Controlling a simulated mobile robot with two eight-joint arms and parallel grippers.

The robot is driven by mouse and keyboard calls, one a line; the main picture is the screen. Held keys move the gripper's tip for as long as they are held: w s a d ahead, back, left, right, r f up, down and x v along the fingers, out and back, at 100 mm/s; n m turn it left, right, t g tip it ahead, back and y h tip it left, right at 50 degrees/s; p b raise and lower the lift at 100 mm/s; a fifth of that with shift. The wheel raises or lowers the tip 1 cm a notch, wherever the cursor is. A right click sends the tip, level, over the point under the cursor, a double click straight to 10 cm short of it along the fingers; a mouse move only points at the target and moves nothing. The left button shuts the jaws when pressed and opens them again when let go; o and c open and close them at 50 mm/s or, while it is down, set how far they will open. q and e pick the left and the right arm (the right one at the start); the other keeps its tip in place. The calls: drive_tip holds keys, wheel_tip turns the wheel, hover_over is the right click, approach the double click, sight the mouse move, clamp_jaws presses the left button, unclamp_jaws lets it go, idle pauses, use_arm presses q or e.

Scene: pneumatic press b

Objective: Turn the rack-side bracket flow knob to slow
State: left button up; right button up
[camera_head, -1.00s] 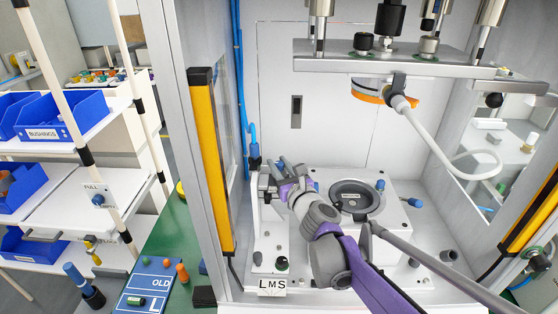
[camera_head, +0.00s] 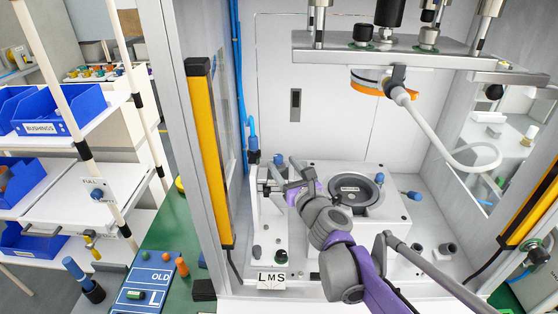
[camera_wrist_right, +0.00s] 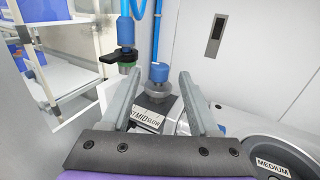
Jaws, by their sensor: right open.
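The flow knob (camera_wrist_right: 159,72) is blue with a wide grey collar below, above a plate marked MID and SLOW (camera_wrist_right: 150,114). Part of the plate's lettering is hidden. In the head view the knob (camera_head: 279,158) appears as a small blue top at the press's left side. My right gripper (camera_head: 279,176) is open at that knob. In the right wrist view its two fingers (camera_wrist_right: 160,88) stand apart, one on each side of the knob; I cannot tell whether either touches it. My left gripper is not in view.
A blue-topped valve with a black lever (camera_wrist_right: 124,55) stands close left of the knob. A round fixture marked MEDIUM (camera_wrist_right: 272,166) lies to the right. An LMS plate (camera_head: 271,282) is in front. The yellow guard (camera_head: 209,155) and rack (camera_head: 75,190) are left.

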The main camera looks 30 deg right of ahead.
drive_tip(key=s, duration=0.6)
drive_tip(key=shift+s+a, duration=0.35)
drive_tip(key=shift+a, duration=0.05)
